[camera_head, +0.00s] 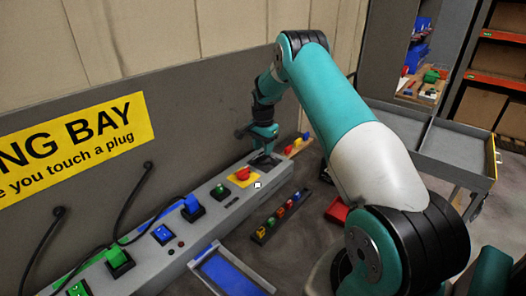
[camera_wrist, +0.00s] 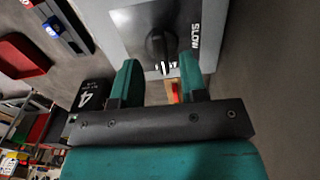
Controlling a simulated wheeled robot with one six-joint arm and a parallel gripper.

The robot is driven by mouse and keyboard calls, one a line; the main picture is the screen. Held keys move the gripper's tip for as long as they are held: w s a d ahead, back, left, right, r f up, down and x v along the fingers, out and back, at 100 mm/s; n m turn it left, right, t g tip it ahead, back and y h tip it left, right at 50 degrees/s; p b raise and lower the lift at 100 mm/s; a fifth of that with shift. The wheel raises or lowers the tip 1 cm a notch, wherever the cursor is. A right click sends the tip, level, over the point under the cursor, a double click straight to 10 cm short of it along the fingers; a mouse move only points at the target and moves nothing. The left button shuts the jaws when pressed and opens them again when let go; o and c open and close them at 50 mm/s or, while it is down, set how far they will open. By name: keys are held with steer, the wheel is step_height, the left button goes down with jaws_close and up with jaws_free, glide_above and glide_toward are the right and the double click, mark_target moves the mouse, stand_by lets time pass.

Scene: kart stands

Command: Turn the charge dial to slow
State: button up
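The charge dial is a black knob (camera_wrist: 156,44) on the grey panel in the wrist view. A white mark shows on its near end, and the word SLOW (camera_wrist: 195,40) is printed to its right. I cannot tell which setting the knob points at. My gripper (camera_wrist: 158,66) has its two teal fingers apart, one on each side of the knob's near end, with gaps visible. In the head view, my gripper (camera_head: 262,140) is over the far right end of the long grey panel (camera_head: 225,208), and the dial is mostly hidden below it.
A red knob on a yellow plate (camera_head: 253,177) sits left of my gripper. Blue (camera_head: 192,207) and green (camera_head: 119,262) plugs stand farther along the panel. A rack of small coloured pieces (camera_head: 262,233), a blue tray (camera_head: 232,274) and a red box (camera_head: 337,211) lie in front.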

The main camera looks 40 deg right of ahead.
mark_target(265, 158)
steer(key=shift+f+p, duration=0.35)
steer(key=shift+f, duration=1.45)
jaws_close()
